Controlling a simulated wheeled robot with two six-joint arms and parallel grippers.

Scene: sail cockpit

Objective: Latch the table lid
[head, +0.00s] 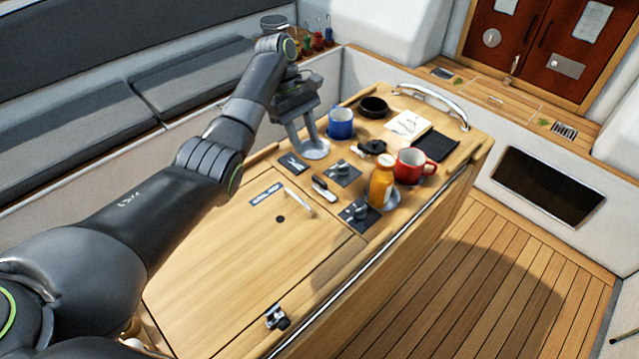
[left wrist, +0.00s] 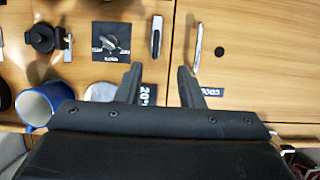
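The wooden table lid (head: 235,245) looks flat and closed on the near part of the table. It has a pale bar handle (head: 299,202), a small dark hole (head: 280,219) and a dark label (head: 266,195). A black and metal catch (head: 277,317) sits at the lid's front edge; I cannot tell its exact setting. My left gripper (head: 305,138) is above the table's far part, beyond the lid. In the left wrist view it (left wrist: 160,82) is open and empty, with the lid handle (left wrist: 198,47) past the fingertips. My right gripper is not in view.
Near the gripper are a blue mug (head: 341,123), two dark knob plates (head: 343,173) (head: 358,214) and a small black-and-pale tool (head: 323,190). An orange bottle (head: 381,182) and red mug (head: 414,166) stand right. The lid top is clear. Grey seats line the left.

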